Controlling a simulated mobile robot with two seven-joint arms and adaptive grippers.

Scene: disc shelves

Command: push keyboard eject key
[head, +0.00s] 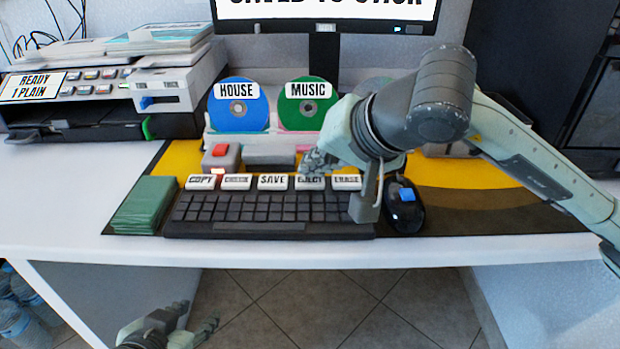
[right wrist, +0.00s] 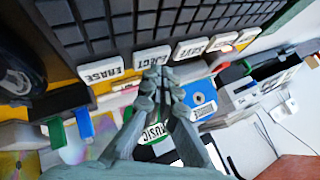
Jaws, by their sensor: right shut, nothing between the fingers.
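The black keyboard (head: 265,212) lies near the desk's front edge, with a row of white labelled keys along its back. The EJECT key (head: 310,182) is between SAVE (head: 272,182) and ERASE (head: 346,182). My right gripper (head: 313,163) is shut and empty, just behind and above the EJECT key. In the right wrist view its closed fingertips (right wrist: 158,74) overlap the lower edge of the EJECT key (right wrist: 150,57); I cannot tell whether they touch. My left gripper (head: 197,318) hangs below the desk's front edge, fingers apart, empty.
A black mouse (head: 405,212) is right of the keyboard, close to my right wrist. A green stack (head: 146,204) is at its left. Behind stand the HOUSE disc (head: 238,110), the MUSIC disc (head: 306,112) and a red-buttoned box (head: 221,160). A printer (head: 100,95) is at the left.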

